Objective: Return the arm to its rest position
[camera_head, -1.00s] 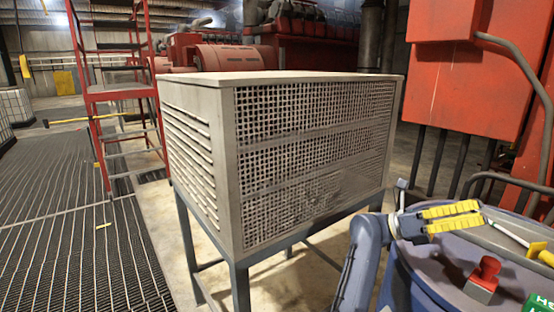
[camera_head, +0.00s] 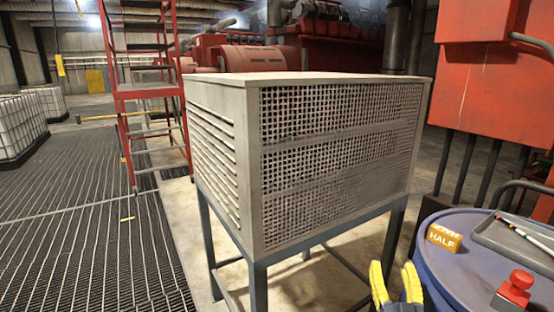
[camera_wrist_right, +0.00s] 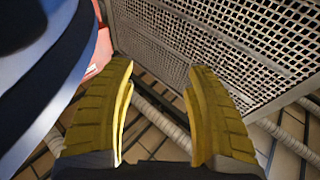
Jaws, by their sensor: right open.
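My right gripper (camera_head: 394,283) has yellow ridged fingers and shows at the bottom edge of the head view, left of the blue drum. Its fingers also fill the lower middle of the right wrist view (camera_wrist_right: 160,85). They are apart with nothing between them. The grey metal cabinet with a mesh front (camera_head: 335,165) stands just beyond the gripper, and its mesh also shows in the wrist view (camera_wrist_right: 220,45). My left gripper is not in view.
A blue drum (camera_head: 440,270) stands at the right, bearing a yellow block marked HALF (camera_head: 444,237), a grey tray (camera_head: 515,240) with a pen-like stick, and a red knobbed piece (camera_head: 514,288). A red ladder frame (camera_head: 128,140) stands at the left. The grated floor (camera_head: 75,225) there is open.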

